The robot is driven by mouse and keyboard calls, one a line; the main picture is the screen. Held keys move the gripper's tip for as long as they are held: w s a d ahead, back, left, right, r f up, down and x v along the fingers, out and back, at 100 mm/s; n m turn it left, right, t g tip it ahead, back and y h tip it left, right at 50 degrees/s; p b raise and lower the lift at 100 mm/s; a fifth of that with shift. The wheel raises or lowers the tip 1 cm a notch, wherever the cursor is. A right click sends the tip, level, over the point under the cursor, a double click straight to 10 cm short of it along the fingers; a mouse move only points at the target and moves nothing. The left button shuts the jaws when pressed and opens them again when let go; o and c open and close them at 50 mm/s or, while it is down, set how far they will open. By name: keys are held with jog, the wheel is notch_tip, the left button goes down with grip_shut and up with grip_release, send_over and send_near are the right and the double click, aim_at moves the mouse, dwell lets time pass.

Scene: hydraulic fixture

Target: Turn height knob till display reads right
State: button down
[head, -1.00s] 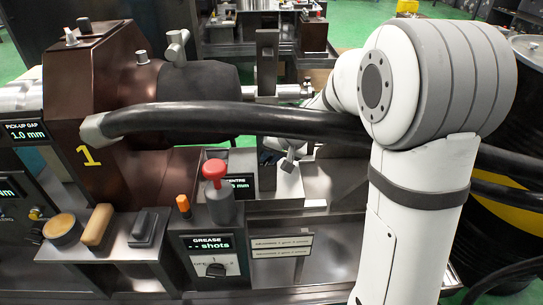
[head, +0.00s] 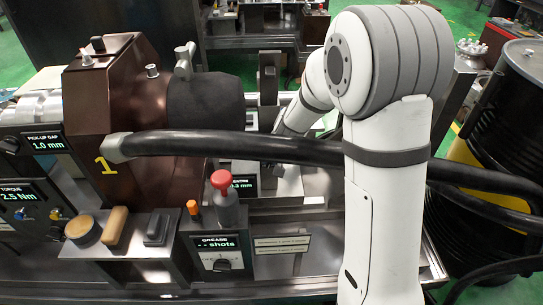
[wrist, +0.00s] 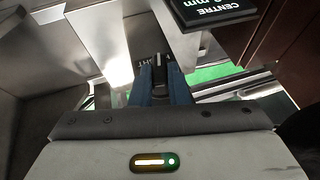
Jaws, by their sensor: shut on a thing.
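A small black height knob (wrist: 158,64) shows in the wrist view, with part of an upside-down label beside it. My gripper (wrist: 160,78) has its two blue fingers on either side of the knob and is shut on it. The display headed CENTRE (head: 243,187) is partly covered in the head view; its reading ends in about .3 mm. The display's edge also shows upside down in the wrist view (wrist: 213,10), its digits cut off. In the head view, my gripper is mostly hidden behind a thick black hose.
A red-topped grease unit (head: 225,205) stands in front of the CENTRE display. A brown housing (head: 115,105) is at left, with a PICK-UP GAP display (head: 47,142) beside it. A black drum (head: 510,115) stands at right.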

jog(key=c, duration=1.4)
grip_release()
jog(key=p+v, duration=0.2)
jog(key=v, duration=0.5)
jog(key=shift+r, duration=0.35)
jog(key=shift+s, duration=0.15)
